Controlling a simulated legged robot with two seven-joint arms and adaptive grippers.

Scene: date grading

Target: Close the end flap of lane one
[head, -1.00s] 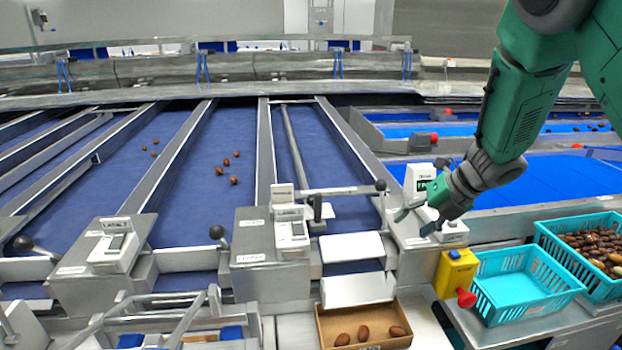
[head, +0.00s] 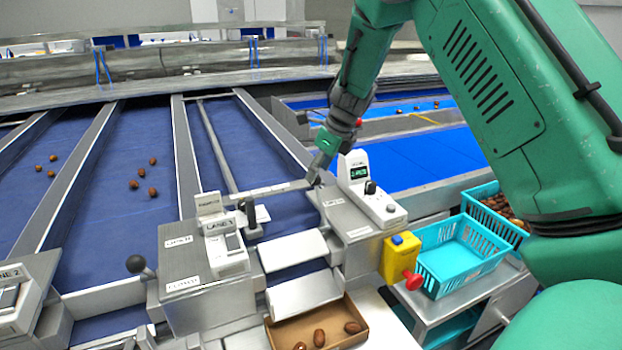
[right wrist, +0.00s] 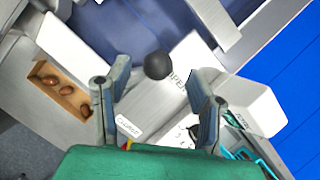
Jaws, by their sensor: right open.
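The lane one station (head: 225,245), a grey box marked LANE 1, stands left of the end of the lane. A pale flap plate (head: 292,249) lies beside it above a second sloped plate. A bar (head: 275,190) runs right from the station toward my right gripper (head: 318,172). In the right wrist view, a black ball knob (right wrist: 157,65) lies between the fingers of my open right gripper (right wrist: 158,85), with gaps on both sides. The knob appears near an OPEN label (right wrist: 178,80); a CLOSED label (right wrist: 128,127) is lower. My left gripper is not in view.
A cardboard box (head: 352,335) with dates sits below the plates. A white display unit (head: 368,190), a yellow box with red button (head: 398,260) and an empty turquoise crate (head: 440,285) stand to the right. Another black knob (head: 135,263) is at left.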

